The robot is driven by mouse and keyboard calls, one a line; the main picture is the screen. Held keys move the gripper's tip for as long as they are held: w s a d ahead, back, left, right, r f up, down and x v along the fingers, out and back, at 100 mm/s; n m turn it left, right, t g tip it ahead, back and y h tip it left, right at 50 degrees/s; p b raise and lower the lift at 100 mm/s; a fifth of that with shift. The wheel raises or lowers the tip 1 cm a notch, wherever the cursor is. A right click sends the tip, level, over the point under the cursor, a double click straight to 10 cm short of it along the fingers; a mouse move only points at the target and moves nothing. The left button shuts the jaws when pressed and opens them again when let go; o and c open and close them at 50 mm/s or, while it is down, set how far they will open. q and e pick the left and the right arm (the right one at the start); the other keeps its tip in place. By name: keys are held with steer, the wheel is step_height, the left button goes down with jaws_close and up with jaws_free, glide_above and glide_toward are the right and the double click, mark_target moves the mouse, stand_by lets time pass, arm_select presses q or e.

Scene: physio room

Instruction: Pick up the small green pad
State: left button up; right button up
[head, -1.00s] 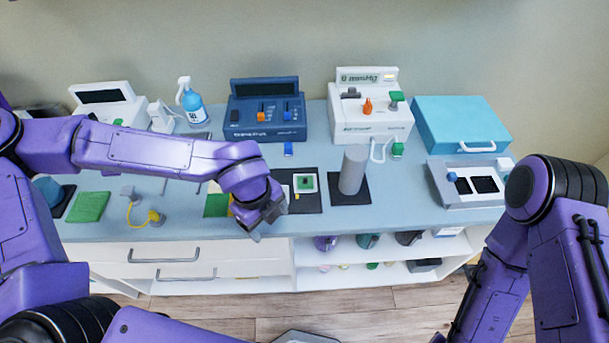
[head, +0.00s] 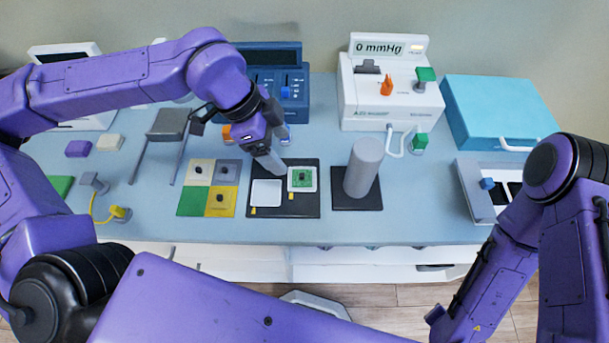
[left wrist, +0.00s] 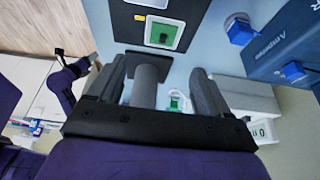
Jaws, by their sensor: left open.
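The small green pad (head: 303,178) has a dark knob and lies in a white frame on a black mat (head: 262,211). It also shows in the left wrist view (left wrist: 163,35), beyond the fingertips. An empty white frame (head: 266,193) lies left of it on the same mat. My left gripper (head: 272,160) points down just left of and behind the pad in the head view. In the left wrist view the gripper (left wrist: 165,85) has its fingers apart with nothing held between them. My right arm shows at the right, but its gripper is not visible.
A grey cylinder (head: 363,168) stands upright right of the pad. A four-coloured board (head: 221,202), with another green square, lies left. Behind are a blue device (head: 290,60) and a white gauge box (head: 375,112). A turquoise case (head: 500,110) is at right.

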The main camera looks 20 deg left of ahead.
arm_select(q)
glide_toward(300, 174)
steer(key=x, duration=0.2)
steer(key=shift+d+f+p, duration=0.2)
steer(key=shift+d+p, duration=0.1)
steer(key=shift+d, duration=0.05)
steer(key=shift+d+f, duration=0.1)
steer(key=shift+f, duration=0.25)
steer(key=p+x, duration=0.1)
steer(key=x, duration=0.3)
steer(key=shift+f, duration=0.15)
steer(key=shift+w+f, duration=0.15)
steer(key=shift+f, duration=0.25)
steer(key=c, duration=1)
